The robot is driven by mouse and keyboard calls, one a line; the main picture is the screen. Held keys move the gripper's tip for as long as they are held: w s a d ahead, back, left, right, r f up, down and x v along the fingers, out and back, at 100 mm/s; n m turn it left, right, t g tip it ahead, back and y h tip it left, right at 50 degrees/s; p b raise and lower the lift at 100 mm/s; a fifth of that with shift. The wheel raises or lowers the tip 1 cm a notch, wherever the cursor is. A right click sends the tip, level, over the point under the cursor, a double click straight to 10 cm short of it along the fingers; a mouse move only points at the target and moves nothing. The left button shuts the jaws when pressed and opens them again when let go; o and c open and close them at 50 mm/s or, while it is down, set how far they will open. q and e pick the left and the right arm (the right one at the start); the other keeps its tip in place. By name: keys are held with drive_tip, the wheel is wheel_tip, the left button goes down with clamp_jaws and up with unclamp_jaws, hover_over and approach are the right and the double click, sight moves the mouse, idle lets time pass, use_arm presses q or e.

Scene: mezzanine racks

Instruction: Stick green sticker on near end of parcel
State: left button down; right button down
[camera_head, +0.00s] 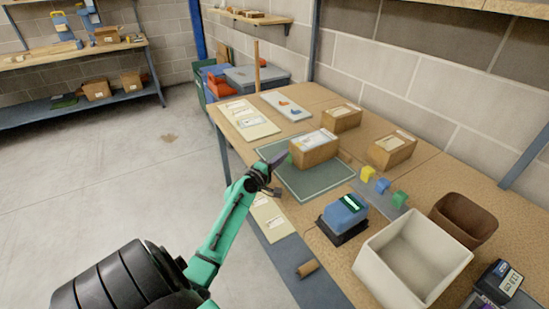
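The parcel (318,155) is a brown carton with a white label on top. It lies on a green mat (322,184) on the wooden bench. My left gripper (279,159) is at the parcel's left end, its dark fingers pointing at that end. A small green patch (290,158), which looks like the green sticker, shows between the fingertips and the parcel's end face. I cannot tell whether it is held or touches the carton. The finger gap is too small to make out. My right gripper is out of view.
Two more cartons (341,118) (392,151) stand behind the parcel. Yellow (367,173), blue (382,186) and green (399,199) blocks sit on a grey strip. A blue device (344,213), white bin (411,262) and brown bin (463,221) stand at the right.

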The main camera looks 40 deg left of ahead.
use_arm(q)
drive_tip(key=shift+w+d, duration=0.2)
drive_tip(key=shift+w, duration=0.55)
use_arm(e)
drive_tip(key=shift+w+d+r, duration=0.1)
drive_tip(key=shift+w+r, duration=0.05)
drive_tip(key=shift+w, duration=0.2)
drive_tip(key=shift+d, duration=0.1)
use_arm(q)
drive_tip(key=shift+f+b, duration=0.1)
drive_tip(key=shift+b, duration=0.55)
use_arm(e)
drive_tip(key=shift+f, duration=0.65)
use_arm(q)
drive_tip(key=shift+d, duration=0.2)
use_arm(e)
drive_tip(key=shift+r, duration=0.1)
use_arm(q)
drive_tip(key=shift+w, duration=0.1)
drive_tip(key=shift+w+d, duration=0.1)
drive_tip(key=shift+w, duration=0.15)
idle(0.4)
drive_tip(key=c, duration=0.7)
unclamp_jaws()
